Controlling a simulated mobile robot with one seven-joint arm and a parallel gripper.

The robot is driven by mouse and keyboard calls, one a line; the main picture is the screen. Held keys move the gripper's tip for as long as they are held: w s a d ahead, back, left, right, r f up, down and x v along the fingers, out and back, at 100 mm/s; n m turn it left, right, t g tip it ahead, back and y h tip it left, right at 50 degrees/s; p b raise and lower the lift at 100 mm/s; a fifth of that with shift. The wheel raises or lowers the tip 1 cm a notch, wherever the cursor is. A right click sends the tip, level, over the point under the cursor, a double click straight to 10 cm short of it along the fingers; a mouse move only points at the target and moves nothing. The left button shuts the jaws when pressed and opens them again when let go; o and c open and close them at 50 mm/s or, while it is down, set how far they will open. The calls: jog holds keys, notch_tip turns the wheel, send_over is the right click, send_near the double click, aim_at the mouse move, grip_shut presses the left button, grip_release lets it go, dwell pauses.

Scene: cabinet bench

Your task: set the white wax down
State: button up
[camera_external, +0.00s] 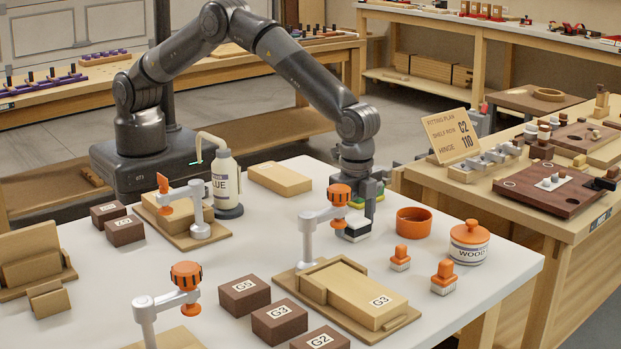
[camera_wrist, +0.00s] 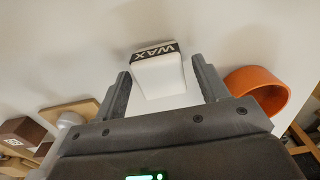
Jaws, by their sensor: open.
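The white wax (camera_external: 357,229) is a small white block with a black band, standing on the white table below my gripper (camera_external: 361,212). In the wrist view the wax (camera_wrist: 160,80) shows its black WAX label and lies between the two fingers of my gripper (camera_wrist: 162,78). The fingers are open, with a visible gap on each side of the block. The lower part of the wax's near side is partly hidden by the clamp in the external view.
An orange bowl (camera_external: 414,222) stands close to the right of the wax. An orange-topped clamp (camera_external: 340,195) stands just in front. Two orange-handled brushes (camera_external: 443,278) and a lidded jar (camera_external: 469,242) stand farther right. A glue bottle (camera_external: 226,180) stands left.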

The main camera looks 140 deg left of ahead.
aim_at(355, 220)
notch_tip(355, 220, up, 11)
jog(key=s+d+r+t, duration=0.1)
jog(key=s+d+r, duration=0.25)
jog(key=r, duration=0.35)
jog(key=s+d+r, duration=0.2)
jog(key=s+r, duration=0.3)
jog(key=r, duration=0.2)
jog(key=s+d+r+t, duration=0.1)
jog(key=s+d+r, duration=0.25)
jog(key=s, duration=0.35)
jog(key=s+d+r+t, duration=0.1)
jog(key=s+d+r, duration=0.1)
jog(key=s+r, duration=0.35)
jog(key=s+d+f+t, duration=0.1)
jog(key=s+d+f, duration=0.1)
jog(key=s, duration=1.1)
jog(key=s+d+f+t, duration=0.1)
jog(key=s+d+f, duration=0.1)
jog(key=s, duration=1.1)
jog(key=shift+d+f+t, duration=0.15)
jog(key=shift+d+t, duration=0.15)
jog(key=shift+d, duration=0.2)
